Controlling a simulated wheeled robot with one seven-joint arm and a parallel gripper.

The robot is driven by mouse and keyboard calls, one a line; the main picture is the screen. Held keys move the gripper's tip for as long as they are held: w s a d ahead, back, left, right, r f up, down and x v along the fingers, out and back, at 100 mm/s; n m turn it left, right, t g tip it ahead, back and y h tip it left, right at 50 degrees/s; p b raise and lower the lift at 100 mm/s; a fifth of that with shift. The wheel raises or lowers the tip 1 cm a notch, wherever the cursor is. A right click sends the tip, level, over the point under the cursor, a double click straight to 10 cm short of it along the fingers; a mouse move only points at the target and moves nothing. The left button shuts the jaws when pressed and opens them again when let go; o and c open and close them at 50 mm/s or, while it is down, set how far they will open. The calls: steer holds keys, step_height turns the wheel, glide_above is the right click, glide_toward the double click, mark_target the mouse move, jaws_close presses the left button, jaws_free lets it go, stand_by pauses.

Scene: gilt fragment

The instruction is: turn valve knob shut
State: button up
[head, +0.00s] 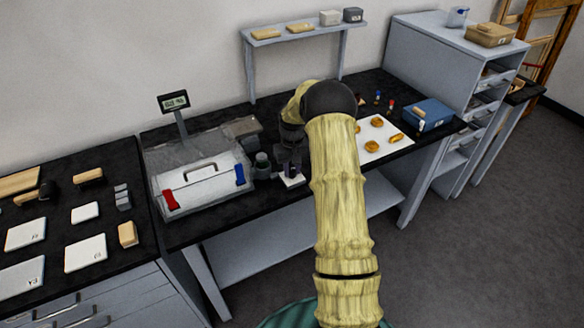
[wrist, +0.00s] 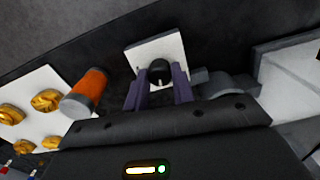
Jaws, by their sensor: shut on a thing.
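The valve knob (wrist: 160,70) is small, round and black, with a pale mark on its near edge. It sits over a white square plate (wrist: 143,56) on the black bench. My gripper (wrist: 158,88) has its two purple-grey fingers on either side of the knob and is shut on it. In the head view, my gripper (head: 291,168) is down at the bench over the white plate (head: 292,181), just right of the clear-walled box. The knob is hard to make out there, behind my gripper.
The clear box (head: 200,180) with red and blue clips stands close to the left of my gripper. An orange cylinder (wrist: 84,92) stands near the plate. A white sheet (head: 372,150) with several gold pieces and a blue box (head: 427,114) are to the right.

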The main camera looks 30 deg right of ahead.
mark_target(292, 170)
steer(key=shift+w+r+n, duration=0.15)
steer(key=shift+n, duration=1.35)
steer(key=o, duration=1)
step_height(292, 170, up, 17)
steer(key=b, duration=0.1)
steer(key=shift+r+b, duration=0.15)
steer(key=shift+b, duration=0.15)
